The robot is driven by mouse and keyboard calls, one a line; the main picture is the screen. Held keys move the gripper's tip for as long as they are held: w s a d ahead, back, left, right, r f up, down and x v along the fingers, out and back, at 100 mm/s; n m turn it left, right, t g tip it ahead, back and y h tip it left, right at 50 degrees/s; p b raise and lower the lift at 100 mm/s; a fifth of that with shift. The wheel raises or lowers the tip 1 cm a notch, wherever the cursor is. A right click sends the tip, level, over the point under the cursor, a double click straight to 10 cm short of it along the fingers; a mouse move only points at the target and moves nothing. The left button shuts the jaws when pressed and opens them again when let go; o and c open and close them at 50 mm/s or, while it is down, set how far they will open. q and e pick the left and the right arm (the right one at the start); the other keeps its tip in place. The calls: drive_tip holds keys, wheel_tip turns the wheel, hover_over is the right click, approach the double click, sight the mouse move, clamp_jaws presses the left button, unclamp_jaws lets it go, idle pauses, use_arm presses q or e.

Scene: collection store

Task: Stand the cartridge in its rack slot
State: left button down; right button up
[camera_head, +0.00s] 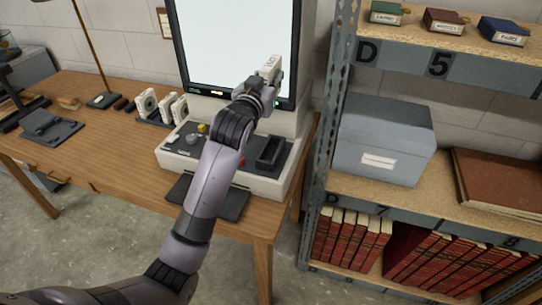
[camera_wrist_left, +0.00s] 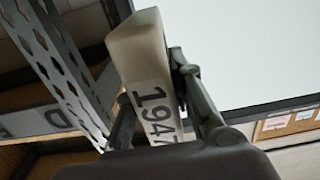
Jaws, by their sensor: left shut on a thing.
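A pale cartridge (camera_wrist_left: 141,58) marked "1947" is clamped between the two fingers of my left gripper (camera_wrist_left: 152,84) in the left wrist view. In the head view this cartridge (camera_head: 271,65) shows small at the end of my left arm, raised in front of the monitor's lower right part. My left gripper (camera_head: 262,84) is shut on it. A small dark rack (camera_head: 151,122) stands on the desk, left of the console, and holds several white cartridges (camera_head: 146,102) upright. My left gripper is right of the rack and apart from it. My right gripper is not in view.
A large monitor (camera_head: 235,45) stands behind the console (camera_head: 255,183) with its knobs and dark slot block. A lamp base (camera_head: 102,100) is left of the rack. A metal shelf (camera_head: 330,140) with a grey box (camera_head: 383,135) rises on the right.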

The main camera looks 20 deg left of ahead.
use_arm(q)
wheel_tip(320, 180, down, 20)
drive_tip(key=shift+r, duration=0.2)
idle(0.4)
drive_tip(key=shift+f, duration=0.2)
drive_tip(key=c, duration=1.4)
unclamp_jaws()
